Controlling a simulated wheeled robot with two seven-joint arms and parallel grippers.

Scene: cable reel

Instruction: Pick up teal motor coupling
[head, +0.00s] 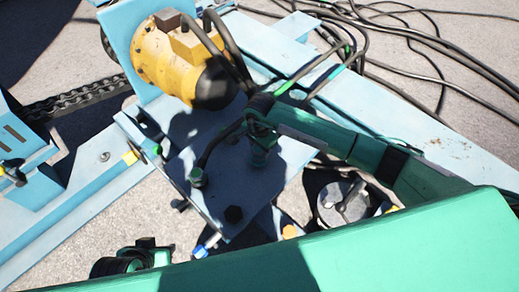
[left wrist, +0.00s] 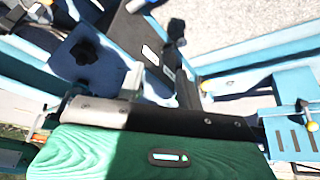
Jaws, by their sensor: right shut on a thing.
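My right gripper (head: 262,130) comes in from the right in the head view, over the light blue plate beside the yellow motor. It is shut on a small teal coupling (head: 260,155), which is partly hidden by the gripper and in shadow. A second teal coupling (head: 197,178), on the end of a dark cable, is at the plate's left side, apart from the gripper. My left gripper is not clear in the head view. In the left wrist view, the green wrist body fills the bottom, and its jaw opening cannot be made out.
The yellow motor (head: 178,58) stands behind the plate (head: 215,205), with dark cables looping from it. More cables (head: 420,45) lie on the ground at the upper right. A chain (head: 75,100) runs at the left. Blue frame beams (head: 85,205) surround the plate.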

